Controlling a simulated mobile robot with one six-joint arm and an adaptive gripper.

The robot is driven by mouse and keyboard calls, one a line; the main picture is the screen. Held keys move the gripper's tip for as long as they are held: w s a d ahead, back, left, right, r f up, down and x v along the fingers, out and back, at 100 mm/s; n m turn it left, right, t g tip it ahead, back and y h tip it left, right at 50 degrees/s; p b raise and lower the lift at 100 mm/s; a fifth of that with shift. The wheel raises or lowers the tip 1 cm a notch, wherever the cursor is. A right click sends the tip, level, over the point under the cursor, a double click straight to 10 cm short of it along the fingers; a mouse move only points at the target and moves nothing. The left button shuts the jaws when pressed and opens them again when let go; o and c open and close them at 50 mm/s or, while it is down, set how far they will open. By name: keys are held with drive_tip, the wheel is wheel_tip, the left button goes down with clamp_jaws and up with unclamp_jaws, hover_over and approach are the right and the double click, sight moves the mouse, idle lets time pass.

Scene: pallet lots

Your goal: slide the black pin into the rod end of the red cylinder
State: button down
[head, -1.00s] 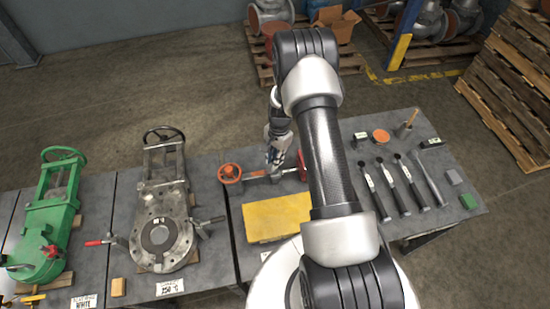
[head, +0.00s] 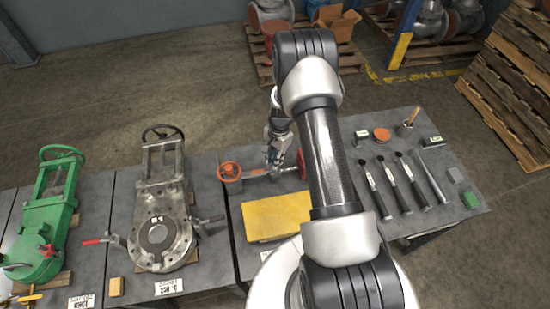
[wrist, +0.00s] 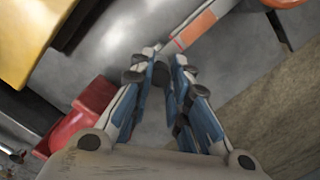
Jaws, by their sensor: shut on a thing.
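My gripper (head: 274,160) points down over the middle bench in the head view. In the wrist view its blue-padded fingers (wrist: 163,72) are closed together on a small dark thing, which I take for the black pin; most of it is hidden between the fingertips. A red part (head: 302,165), probably of the red cylinder, shows just right of my gripper, partly behind my arm. In the wrist view a red block (wrist: 82,118) lies left of the fingers. The rod end's hole is not visible.
A yellow block (head: 277,217) lies in front of my gripper. Several black-handled tools (head: 401,187) lie on the right of the bench. A grey valve (head: 160,230) and a green valve (head: 45,230) stand on the left.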

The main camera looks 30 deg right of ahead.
drive_tip(key=shift+f+b, duration=0.85)
drive_tip(key=shift+f, duration=0.25)
drive_tip(key=c, duration=1.4)
unclamp_jaws()
drive_tip(key=shift+c, duration=0.2)
drive_tip(key=shift+r, duration=0.1)
wheel_tip(320, 180, up, 12)
drive_tip(key=d, duration=0.1)
drive_tip(key=shift+w+d, duration=0.15)
drive_tip(key=shift+w, duration=0.05)
